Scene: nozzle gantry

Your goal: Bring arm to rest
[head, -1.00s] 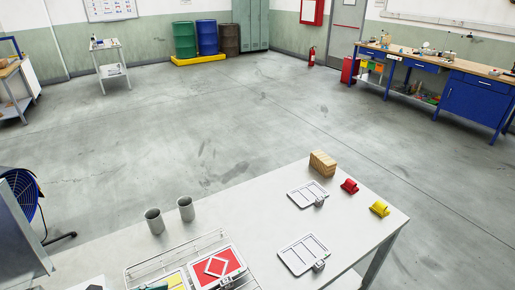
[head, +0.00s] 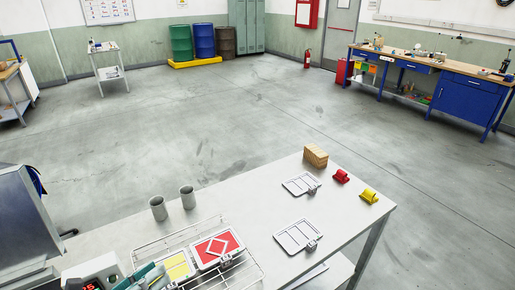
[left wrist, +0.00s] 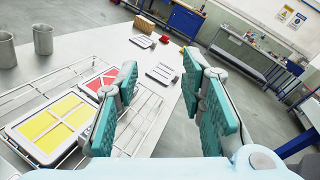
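My left gripper (head: 148,279) shows at the bottom of the head view, its teal pads near the wire rack. In the left wrist view my left gripper (left wrist: 160,68) has its two teal fingers spread wide, with nothing between them. The white table (head: 335,212) lies beyond and below it. The wire rack (head: 257,268) holds a frame with a yellow panel (left wrist: 50,128) and one with a red panel (head: 217,247). My right gripper is in neither view.
Two grey cups (head: 158,208) (head: 188,197) stand behind the rack. Two pale divided frames (head: 301,184) (head: 297,236), a wooden block (head: 315,156), a red piece (head: 340,176) and a yellow piece (head: 369,195) lie further right. A dark monitor (head: 28,215) stands at left. Floor beyond is open.

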